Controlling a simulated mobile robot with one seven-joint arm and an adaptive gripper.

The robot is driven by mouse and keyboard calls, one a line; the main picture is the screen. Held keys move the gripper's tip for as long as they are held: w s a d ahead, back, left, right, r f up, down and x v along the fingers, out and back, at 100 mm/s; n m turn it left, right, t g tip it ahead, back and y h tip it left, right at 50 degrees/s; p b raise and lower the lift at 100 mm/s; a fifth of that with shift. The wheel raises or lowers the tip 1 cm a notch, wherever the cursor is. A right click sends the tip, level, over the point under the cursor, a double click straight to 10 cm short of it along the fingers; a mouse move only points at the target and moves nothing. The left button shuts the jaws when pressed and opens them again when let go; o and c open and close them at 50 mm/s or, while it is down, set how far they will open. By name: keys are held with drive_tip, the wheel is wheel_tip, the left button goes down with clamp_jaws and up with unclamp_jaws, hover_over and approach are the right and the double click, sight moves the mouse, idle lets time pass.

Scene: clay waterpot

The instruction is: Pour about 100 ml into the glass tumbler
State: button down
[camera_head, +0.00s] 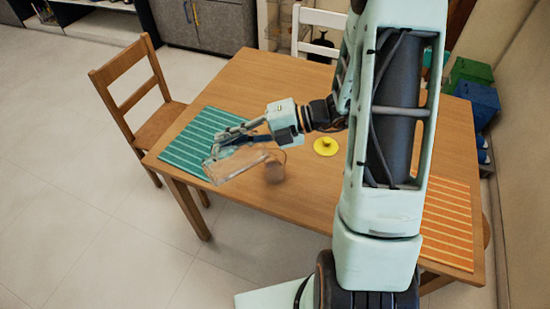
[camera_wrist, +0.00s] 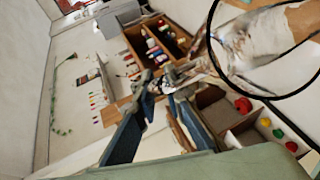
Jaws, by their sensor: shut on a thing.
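My gripper (camera_head: 238,133) is shut on a clear glass vessel (camera_head: 215,171), which is tilted far over, almost on its side, above the left part of the table. The vessel's lower left end is over the front edge of the teal mat. A small brownish, see-through thing (camera_head: 275,173), probably the glass tumbler, stands on the table just right of the vessel; it is blurred. In the wrist view, clear glass with a dark curved rim (camera_wrist: 262,92) fills the upper right, past my gripper's fingers (camera_wrist: 155,98). I cannot tell the liquid level or whether any liquid is flowing.
The wooden table (camera_head: 310,205) bears a teal striped mat (camera_head: 195,130), an orange striped mat (camera_head: 448,222) and a yellow round, knobbed thing (camera_head: 325,146). A wooden chair (camera_head: 125,75) stands left and a white chair (camera_head: 320,20) behind. The table's front middle is bare.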

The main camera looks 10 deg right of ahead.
sight(218, 158)
drive_tip(key=shift+s+a+f+h, duration=0.2)
drive_tip(key=shift+a, duration=0.35)
drive_tip(key=shift+s+a+f+h, duration=0.15)
drive_tip(key=shift+a+h, duration=0.05)
drive_tip(key=shift+a, duration=0.3)
drive_tip(key=shift+a+f+h+p, duration=0.2)
drive_tip(key=shift+h+p, duration=0.2)
drive_tip(key=shift+p, duration=0.2)
drive_tip(key=shift+d+f, duration=0.15)
drive_tip(key=shift+f, duration=0.05)
drive_tip(key=shift+a+f+n+h+p, duration=0.4)
drive_tip(key=shift+a+f+h, duration=0.05)
drive_tip(key=shift+f+h, duration=0.05)
drive_tip(key=shift+a+f+h, duration=0.1)
drive_tip(key=shift+f+h, duration=0.2)
drive_tip(key=shift+f, duration=0.15)
